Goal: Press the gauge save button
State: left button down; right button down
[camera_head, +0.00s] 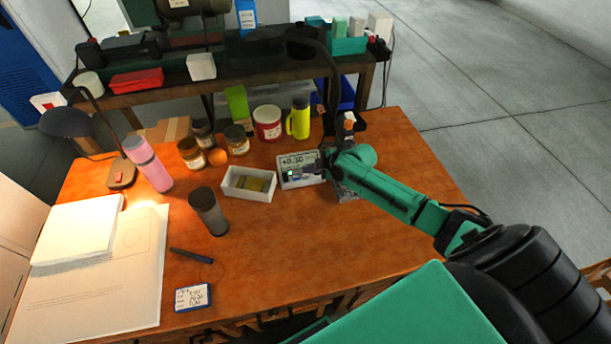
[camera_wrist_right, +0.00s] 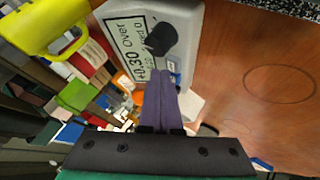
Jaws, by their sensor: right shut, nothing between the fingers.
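The gauge (camera_head: 285,159) is a pale box with a white display reading about +0.30, on the wooden table right of a white tray. In the right wrist view the gauge (camera_wrist_right: 185,22) shows its display, a black round part and a small blue patch near the fingertips. My right gripper (camera_head: 320,168) is at the gauge's right side, partly covering its front. Its fingers (camera_wrist_right: 160,76) are shut and empty, with the tips over or against the gauge's lower edge; contact cannot be told. The save button is not clearly distinguishable. My left gripper is not in view.
The white tray (camera_head: 232,190) holds yellowish pieces. The table's right front is clear.

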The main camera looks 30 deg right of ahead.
aim_at(309, 176)
jog(key=shift+f+b, duration=0.35)
jog(key=shift+f, duration=0.1)
dwell(0.6)
jog(key=shift+r+p, duration=0.65)
jog(key=shift+r, duration=0.15)
notch_tip(309, 176, up, 5)
jog(key=p, duration=0.4)
jog(key=shift+r, duration=0.1)
dwell(0.3)
dwell(0.4)
